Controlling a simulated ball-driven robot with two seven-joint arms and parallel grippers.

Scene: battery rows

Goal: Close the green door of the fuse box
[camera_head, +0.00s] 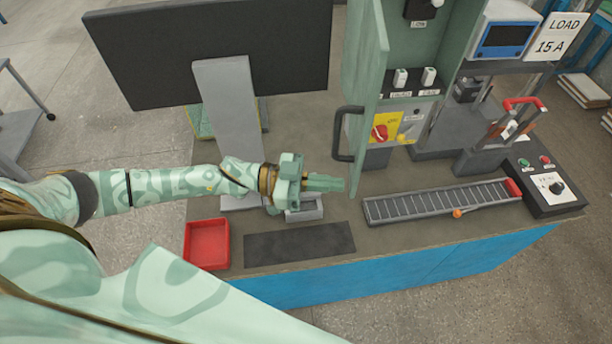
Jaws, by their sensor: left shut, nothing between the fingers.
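The green fuse box (410,50) stands at the back of the bench, right of centre. Its green door (369,65) is open and swung out towards me, seen almost edge-on. A dark handle (339,134) sticks out on the door's left side. My left gripper (338,184) is shut and empty. It points right, below the handle, and its fingertips are close to the door's lower edge. I cannot tell whether they touch the door. Labelled switches and a yellow panel with a red knob (380,132) show inside the box. My right gripper is out of view.
A black monitor (215,45) on a grey stand is at the back left. A red tray (207,243) and a dark mat (300,244) lie at the bench front. A roller strip (440,201) and a control box (545,185) are to the right.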

